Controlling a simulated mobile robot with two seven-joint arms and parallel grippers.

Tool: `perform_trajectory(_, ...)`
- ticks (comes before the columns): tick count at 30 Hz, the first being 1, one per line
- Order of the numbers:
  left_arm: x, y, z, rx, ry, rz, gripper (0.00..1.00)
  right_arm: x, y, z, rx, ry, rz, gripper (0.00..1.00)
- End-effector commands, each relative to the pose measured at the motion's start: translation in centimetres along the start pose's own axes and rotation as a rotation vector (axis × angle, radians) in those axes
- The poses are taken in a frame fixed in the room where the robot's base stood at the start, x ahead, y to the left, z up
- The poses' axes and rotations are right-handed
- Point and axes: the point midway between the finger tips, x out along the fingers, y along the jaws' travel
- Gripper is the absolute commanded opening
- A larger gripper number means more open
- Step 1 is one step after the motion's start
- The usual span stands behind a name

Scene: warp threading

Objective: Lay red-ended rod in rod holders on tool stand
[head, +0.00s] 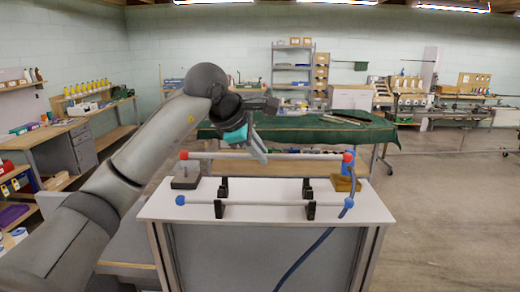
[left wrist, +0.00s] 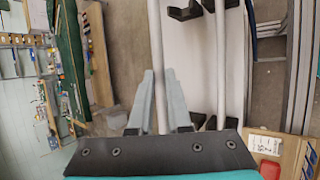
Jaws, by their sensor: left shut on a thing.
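The red-ended rod (head: 215,156) is a pale rod with red ends, level above the back of the white tool stand (head: 265,183). My left gripper (head: 261,156) is shut on it near its middle. In the left wrist view the rod (left wrist: 157,50) runs between the fingers of the left gripper (left wrist: 160,108). Black rod holders (head: 223,187) and (head: 307,189) stand empty below and in front of the rod. A blue-ended rod (head: 265,203) lies in the front holders (head: 310,210); it also shows in the left wrist view (left wrist: 221,60). My right gripper is out of view.
A grey block (head: 186,177) stands at the stand's left back, a wooden block (head: 345,184) at its right back. A blue cable (head: 318,240) hangs over the front right. A green-covered table (head: 310,128) is behind. Open floor lies right.

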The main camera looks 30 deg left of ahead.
Motion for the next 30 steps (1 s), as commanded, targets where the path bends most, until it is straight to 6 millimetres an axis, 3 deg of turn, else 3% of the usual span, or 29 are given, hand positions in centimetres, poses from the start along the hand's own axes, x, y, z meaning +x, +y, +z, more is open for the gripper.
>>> perform_trajectory(30,5.6,-4.2,-2.3,0.001,0.0,0.002,0.0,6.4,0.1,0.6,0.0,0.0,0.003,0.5)
